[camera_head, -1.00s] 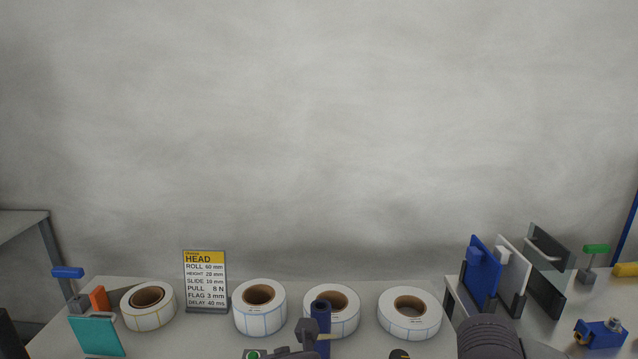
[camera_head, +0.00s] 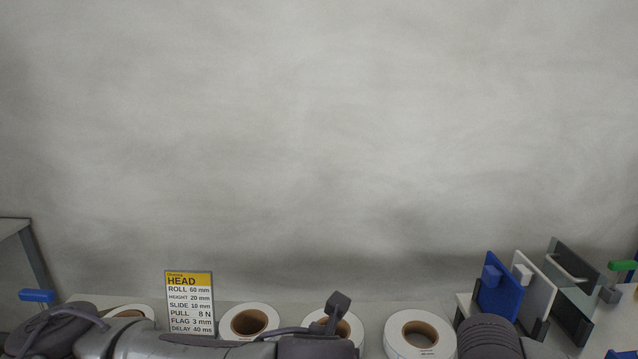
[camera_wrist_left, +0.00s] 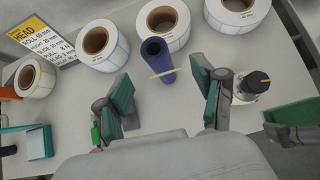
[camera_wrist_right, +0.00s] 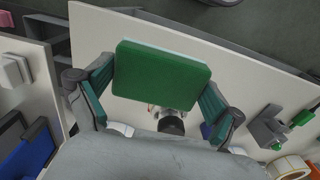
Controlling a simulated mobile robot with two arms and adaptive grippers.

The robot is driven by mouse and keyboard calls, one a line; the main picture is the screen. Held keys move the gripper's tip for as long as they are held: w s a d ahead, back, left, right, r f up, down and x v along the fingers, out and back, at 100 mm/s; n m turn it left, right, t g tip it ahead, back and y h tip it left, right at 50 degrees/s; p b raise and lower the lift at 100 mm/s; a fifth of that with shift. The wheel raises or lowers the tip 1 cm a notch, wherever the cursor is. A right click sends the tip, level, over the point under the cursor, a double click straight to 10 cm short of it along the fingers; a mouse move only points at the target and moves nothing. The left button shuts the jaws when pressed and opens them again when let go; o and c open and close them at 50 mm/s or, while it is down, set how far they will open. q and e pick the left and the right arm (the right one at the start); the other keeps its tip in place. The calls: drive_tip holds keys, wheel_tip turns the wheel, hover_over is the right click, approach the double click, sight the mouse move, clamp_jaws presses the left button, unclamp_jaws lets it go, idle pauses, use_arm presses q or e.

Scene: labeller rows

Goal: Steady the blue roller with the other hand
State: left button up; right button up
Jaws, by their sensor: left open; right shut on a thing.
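The blue roller (camera_wrist_left: 158,58) stands upright on the table in the left wrist view, with a thin pale strip beside its lower part. My left gripper (camera_wrist_left: 162,88) is open and empty, its teal-padded fingers on either side of the line to the roller. The roller is ahead of the fingertips, apart from them. In the head view my left arm hides the roller. My right gripper (camera_wrist_right: 160,88) is shut on a green block (camera_wrist_right: 162,74), held across its teal pads. A green plate-like piece (camera_wrist_left: 295,111) also shows at the right of the left wrist view.
White label rolls (camera_head: 420,335) stand in a row behind the roller. A HEAD sign (camera_head: 190,301) stands at the left. A dark round knob (camera_wrist_left: 256,82) is right of my left fingers. Blue and white upright plates (camera_head: 497,287) stand at the right.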

use_arm(q)
drive_tip(key=shift+a+r, duration=0.1)
drive_tip(key=shift+a, duration=0.1)
use_arm(e)
drive_tip(key=shift+s, duration=0.1)
use_arm(q)
drive_tip(key=x, duration=0.9)
drive_tip(key=shift+f, duration=0.2)
drive_tip(key=shift+a, duration=0.15)
